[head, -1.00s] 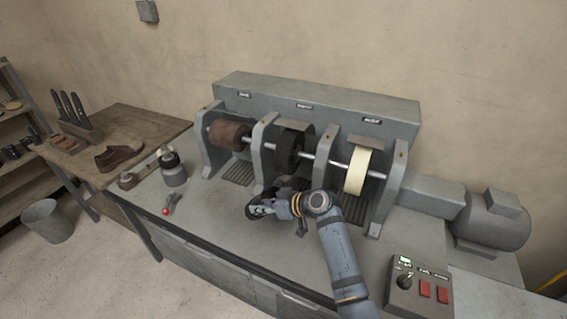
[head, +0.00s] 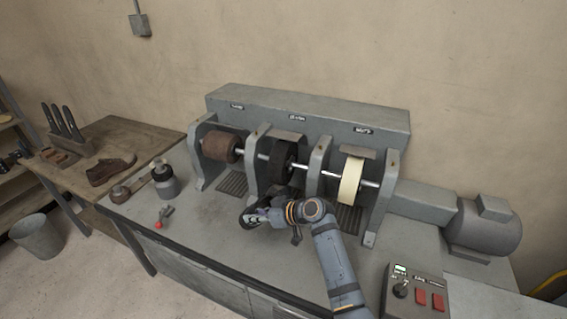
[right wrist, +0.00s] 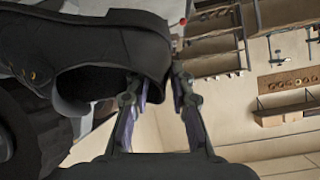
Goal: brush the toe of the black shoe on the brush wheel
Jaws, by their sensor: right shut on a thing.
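The black shoe (right wrist: 110,40) fills the upper left of the right wrist view, its heel end toward my right gripper (right wrist: 158,88). That gripper is shut on the heel end of the shoe. In the head view the right gripper (head: 266,214) holds the black shoe (head: 247,218) low in front of the middle bay, and my arm hides part of it. The brush wheel (head: 280,165) is the dark middle wheel on the machine's shaft, behind the shoe. The head view shows the shoe apart from the wheel. My left gripper is not in view.
A brown wheel (head: 222,147) and a cream wheel (head: 352,180) flank the brush wheel, with grey upright plates between. A control box (head: 415,293) stands front right. A glue pot (head: 166,181) and a red-tipped tool (head: 164,217) stand left. A brown shoe (head: 110,170) lies on the wooden table.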

